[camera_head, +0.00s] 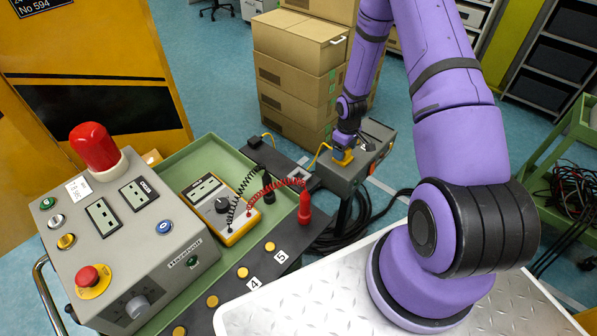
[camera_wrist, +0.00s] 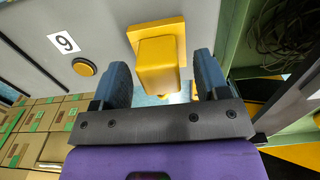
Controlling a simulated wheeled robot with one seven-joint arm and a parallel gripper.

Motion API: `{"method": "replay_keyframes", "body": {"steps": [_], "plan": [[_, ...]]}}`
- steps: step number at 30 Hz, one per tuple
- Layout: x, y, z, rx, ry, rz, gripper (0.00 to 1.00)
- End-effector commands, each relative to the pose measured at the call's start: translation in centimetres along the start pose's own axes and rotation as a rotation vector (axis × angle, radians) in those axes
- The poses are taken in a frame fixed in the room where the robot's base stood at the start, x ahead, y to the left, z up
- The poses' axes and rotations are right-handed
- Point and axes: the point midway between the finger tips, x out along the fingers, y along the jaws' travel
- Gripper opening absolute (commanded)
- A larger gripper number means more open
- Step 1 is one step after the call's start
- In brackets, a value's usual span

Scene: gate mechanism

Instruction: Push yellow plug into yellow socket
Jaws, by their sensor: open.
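In the wrist view a yellow plug (camera_wrist: 158,72) stands against a yellow square socket plate (camera_wrist: 173,30) on a grey panel. How deep the plug sits in the socket cannot be told. My gripper (camera_wrist: 161,66) is open, with one dark finger on each side of the plug and visible gaps between. In the head view my gripper (camera_head: 347,143) is at the grey box, just above the yellow plug and socket (camera_head: 342,158), which look merged there and are partly hidden by it.
A yellow button (camera_wrist: 84,67) and a label 9 (camera_wrist: 64,43) are beside the socket. A yellow cable (camera_head: 318,156) curves nearby. Cardboard boxes (camera_head: 295,80) stand behind. A control box (camera_head: 125,235), a meter (camera_head: 222,208) and a red probe (camera_head: 305,205) are on the left.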

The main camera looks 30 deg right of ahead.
Motion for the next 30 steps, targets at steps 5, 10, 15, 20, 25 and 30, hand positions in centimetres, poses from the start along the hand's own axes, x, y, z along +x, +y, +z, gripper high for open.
{"method": "replay_keyframes", "body": {"steps": [5,10,15,20,25,30], "plan": [[-3.1,0.1,-0.1,0.0,0.003,0.002,0.68],[-6.0,0.1,-0.1,0.0,0.004,0.003,0.68],[-8.3,0.1,0.0,0.0,0.002,0.002,0.68],[-9.3,0.0,0.0,0.0,0.001,0.001,0.68],[-9.6,0.0,0.0,-0.001,0.001,0.001,0.68],[-9.6,0.0,0.0,0.0,0.0,0.0,0.68]]}}
